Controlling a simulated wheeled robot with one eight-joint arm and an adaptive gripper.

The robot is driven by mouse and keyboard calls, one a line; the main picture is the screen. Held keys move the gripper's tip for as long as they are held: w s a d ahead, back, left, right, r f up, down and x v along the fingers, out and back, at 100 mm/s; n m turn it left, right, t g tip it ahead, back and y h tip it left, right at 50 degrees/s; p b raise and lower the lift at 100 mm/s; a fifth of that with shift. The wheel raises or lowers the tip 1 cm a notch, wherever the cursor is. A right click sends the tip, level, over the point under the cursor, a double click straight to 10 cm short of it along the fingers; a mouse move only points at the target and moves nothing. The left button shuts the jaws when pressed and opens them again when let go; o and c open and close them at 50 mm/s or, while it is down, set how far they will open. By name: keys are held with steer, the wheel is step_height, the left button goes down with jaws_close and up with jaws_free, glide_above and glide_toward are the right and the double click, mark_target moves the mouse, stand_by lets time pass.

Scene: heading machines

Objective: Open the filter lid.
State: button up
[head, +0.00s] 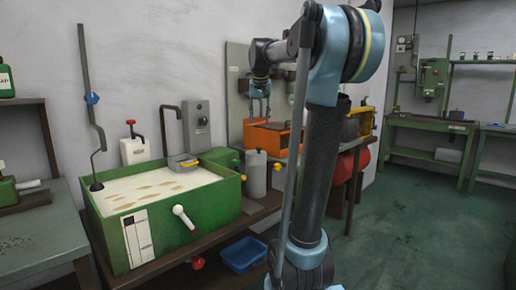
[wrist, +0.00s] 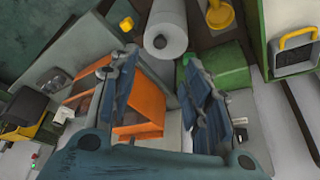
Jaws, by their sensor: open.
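A dark lid with a yellow handle (head: 183,161) sits on the back right corner of a green tank (head: 165,235) of milky liquid. It looks like the filter lid, and it lies flat and closed. In the wrist view this lid (wrist: 296,52) is at the upper right, outside my fingers. My gripper (head: 260,108) hangs fingers down in front of the back wall, right of the tank and above an orange box. In the wrist view my gripper (wrist: 160,62) has its two blue fingers spread apart with nothing between them.
The orange box (head: 272,138) is below my gripper. A grey cylinder (head: 255,174) stands between tank and box. A grey switch box (head: 196,124) and a bent pipe rise behind the tank. Open floor lies right.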

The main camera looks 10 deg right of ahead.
steer(key=w, duration=0.1)
glide_toward(256, 155)
steer(key=w+f, duration=0.1)
steer(key=w+d+f, duration=0.1)
steer(key=w+f, duration=0.1)
steer(key=w+d+f, duration=0.1)
steer(key=w+f, duration=0.1)
steer(key=shift+w+d, duration=0.1)
steer(key=shift+w, duration=0.15)
stand_by(0.3)
steer(key=shift+r, duration=0.1)
jaws_close()
